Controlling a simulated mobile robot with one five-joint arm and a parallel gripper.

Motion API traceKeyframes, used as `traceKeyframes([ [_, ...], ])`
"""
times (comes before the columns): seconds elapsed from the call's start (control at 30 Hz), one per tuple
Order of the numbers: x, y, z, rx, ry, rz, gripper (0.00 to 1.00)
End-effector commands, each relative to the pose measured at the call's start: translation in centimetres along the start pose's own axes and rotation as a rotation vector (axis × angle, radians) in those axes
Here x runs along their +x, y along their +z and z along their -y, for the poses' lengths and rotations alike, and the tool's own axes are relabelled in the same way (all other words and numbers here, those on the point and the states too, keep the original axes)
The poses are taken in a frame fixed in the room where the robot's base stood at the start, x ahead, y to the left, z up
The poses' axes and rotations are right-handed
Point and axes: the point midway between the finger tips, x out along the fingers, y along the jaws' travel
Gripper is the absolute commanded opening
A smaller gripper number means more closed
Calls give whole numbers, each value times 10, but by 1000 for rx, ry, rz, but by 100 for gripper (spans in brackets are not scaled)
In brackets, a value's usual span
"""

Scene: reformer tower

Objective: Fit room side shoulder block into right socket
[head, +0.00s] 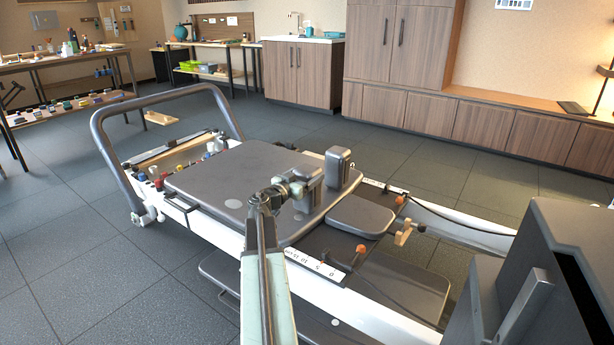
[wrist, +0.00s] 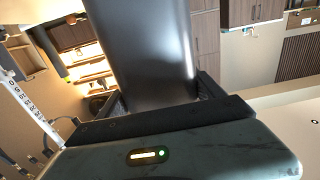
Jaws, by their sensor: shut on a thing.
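My gripper (head: 292,187) is above the near part of the reformer's dark carriage (head: 235,175). It is shut on a dark grey shoulder block (head: 312,188). In the wrist view the held block (wrist: 145,45) is large, rising between the dark jaws (wrist: 155,108). A second, similar shoulder block (head: 338,167) stands upright on the carriage's far right edge, just beyond the held one. I cannot tell whether the held block touches the carriage. The right socket is not clearly visible; my gripper and the block cover that area.
A padded headrest (head: 360,216) lies right of the carriage. A numbered white rail (head: 312,264), orange-topped knobs (head: 361,249) and a wooden handle (head: 405,232) are near it. A tall metal loop frame (head: 165,95) rises at the left end. A dark box (head: 560,270) fills the right foreground.

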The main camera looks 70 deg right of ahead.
Motion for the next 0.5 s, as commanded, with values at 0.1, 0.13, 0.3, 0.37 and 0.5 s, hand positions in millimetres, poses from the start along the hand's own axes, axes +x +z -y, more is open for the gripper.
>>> traceKeyframes([
  [0.1, 0, 4, 0, -1, 0, -1, 4],
  [0.13, 0, 5, 0, -1, 0, -1, 4],
  [0.3, 0, 6, 0, -1, 0, -1, 91],
  [0.37, 0, 6, 0, -1, 0, -1, 100],
  [0.5, 0, 6, 0, -1, 0, -1, 100],
])
